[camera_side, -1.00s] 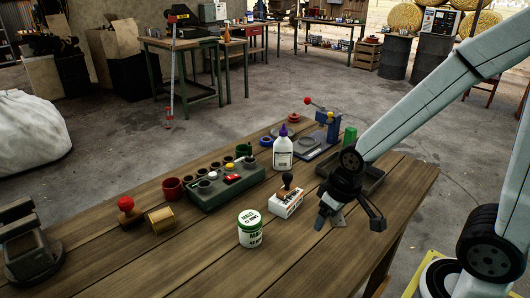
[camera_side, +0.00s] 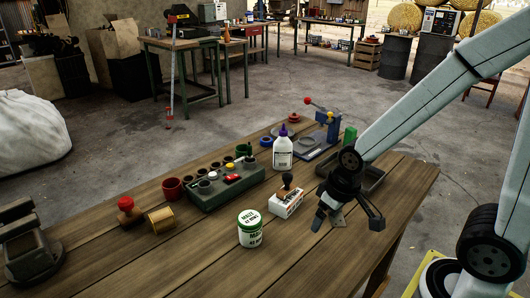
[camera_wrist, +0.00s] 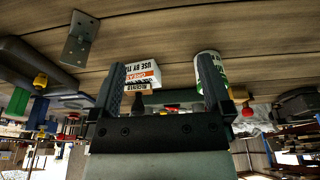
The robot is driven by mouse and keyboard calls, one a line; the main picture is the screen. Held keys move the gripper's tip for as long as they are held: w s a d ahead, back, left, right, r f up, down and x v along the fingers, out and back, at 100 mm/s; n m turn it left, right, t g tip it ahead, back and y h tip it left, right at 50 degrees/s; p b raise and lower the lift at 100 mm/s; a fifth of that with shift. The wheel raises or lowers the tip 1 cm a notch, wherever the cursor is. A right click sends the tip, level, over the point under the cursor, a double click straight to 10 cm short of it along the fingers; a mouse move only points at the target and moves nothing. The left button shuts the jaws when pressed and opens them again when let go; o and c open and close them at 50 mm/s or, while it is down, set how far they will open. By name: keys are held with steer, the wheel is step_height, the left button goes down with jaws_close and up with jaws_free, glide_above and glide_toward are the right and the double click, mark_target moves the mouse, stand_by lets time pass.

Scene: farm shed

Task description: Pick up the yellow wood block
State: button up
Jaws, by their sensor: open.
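My gripper (camera_side: 347,221) is open and empty above the right part of the bench, far to the right of that piece. The wrist view shows both fingers of my gripper (camera_wrist: 160,72) spread apart. Beyond them stand a white stamp box (camera_wrist: 142,75) and a white tub (camera_wrist: 209,72).
The wooden workbench (camera_side: 190,270) is bare along its front. The stamp box (camera_side: 287,204), green-lidded tub (camera_side: 250,230), purple-capped bottle (camera_side: 283,153), grey-green rack (camera_side: 225,187) and red-knobbed stamp (camera_side: 129,212) stand on it. A metal bracket (camera_wrist: 80,38) lies near my gripper.

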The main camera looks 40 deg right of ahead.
steer(key=w+a, duration=0.2)
steer(key=w, duration=0.4)
steer(key=w+a+f+t+h, duration=0.1)
steer(key=w+a, duration=0.2)
steer(key=w, duration=0.3)
steer(key=w+a+t, duration=0.1)
steer(key=w+a, duration=0.1)
steer(key=w, duration=0.4)
steer(key=shift+a+f+m+h, duration=0.15)
steer(key=shift+a+m+h, duration=0.25)
steer(key=w+a+f+t, duration=0.2)
steer(key=w+a, duration=0.5)
steer(key=w, duration=0.1)
steer(key=m+t, duration=0.1)
steer(key=t, duration=0.1)
glide_toward(162, 218)
steer(key=x, duration=0.4)
steer(key=shift+w+d+f, duration=0.2)
steer(key=shift+w, duration=0.05)
steer(key=shift+w, duration=0.1)
steer(key=shift+x, duration=1.25)
steer(key=shift+f, duration=0.1)
steer(key=shift+x, duration=2.5)
